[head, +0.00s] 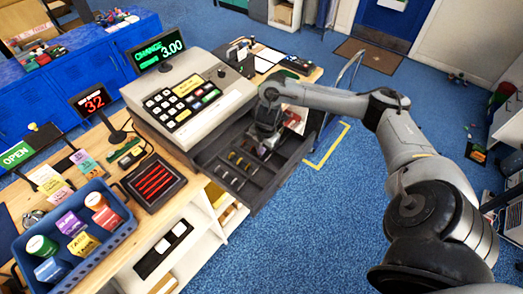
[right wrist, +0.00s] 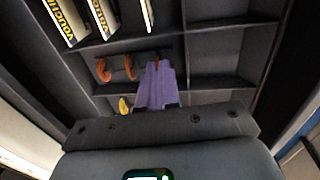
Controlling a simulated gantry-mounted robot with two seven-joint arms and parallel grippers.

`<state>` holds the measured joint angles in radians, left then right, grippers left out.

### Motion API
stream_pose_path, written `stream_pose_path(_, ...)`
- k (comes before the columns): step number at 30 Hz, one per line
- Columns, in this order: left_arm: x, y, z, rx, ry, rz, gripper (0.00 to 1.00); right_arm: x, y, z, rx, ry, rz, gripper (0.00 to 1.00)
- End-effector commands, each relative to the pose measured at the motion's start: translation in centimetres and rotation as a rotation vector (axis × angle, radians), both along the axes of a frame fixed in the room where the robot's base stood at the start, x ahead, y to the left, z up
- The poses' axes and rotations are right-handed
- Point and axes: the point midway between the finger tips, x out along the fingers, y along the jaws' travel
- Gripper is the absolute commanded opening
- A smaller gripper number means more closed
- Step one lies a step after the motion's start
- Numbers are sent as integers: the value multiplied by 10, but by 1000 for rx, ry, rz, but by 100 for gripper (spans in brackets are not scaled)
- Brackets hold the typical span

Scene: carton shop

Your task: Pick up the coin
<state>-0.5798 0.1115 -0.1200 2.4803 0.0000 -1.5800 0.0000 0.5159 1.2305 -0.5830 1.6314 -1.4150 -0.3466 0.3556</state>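The grey register's open drawer (head: 255,178) holds coins standing on edge in dark compartments. Orange coins (right wrist: 129,67) and a yellow coin (right wrist: 123,105) show in the right wrist view. The coins also show as small coloured marks in the head view (head: 237,160). My right gripper (head: 267,148) points down into the drawer. In the right wrist view its purplish fingers (right wrist: 157,72) are close together, with a thin orange coin (right wrist: 157,60) between their tips. The coin appears to be still within its compartment. My left gripper is not in view.
The register (head: 190,95) stands behind the drawer; its display reads CHANGE 3.00. Drawer dividers and walls surround the fingers closely. A blue basket (head: 75,240) of labelled cans is at the left.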

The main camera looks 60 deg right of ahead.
Motion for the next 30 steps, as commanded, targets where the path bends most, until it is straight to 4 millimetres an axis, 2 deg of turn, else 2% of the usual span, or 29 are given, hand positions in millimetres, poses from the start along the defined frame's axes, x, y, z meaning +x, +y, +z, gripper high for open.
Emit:
stream_pose_path(2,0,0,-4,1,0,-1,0,1,0,8,-1,-4,1,0)
stream_pose_path(6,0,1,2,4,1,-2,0,1,-1,33,-2,-5,1,0)
stream_pose_path(8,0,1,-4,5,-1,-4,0,-9,-8,31,-5,0,-2,0)
stream_pose_path(18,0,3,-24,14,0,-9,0,-55,-36,62,-9,2,-2,0)
stream_pose_path(30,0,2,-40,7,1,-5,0,-88,-56,88,-4,0,-1,0)
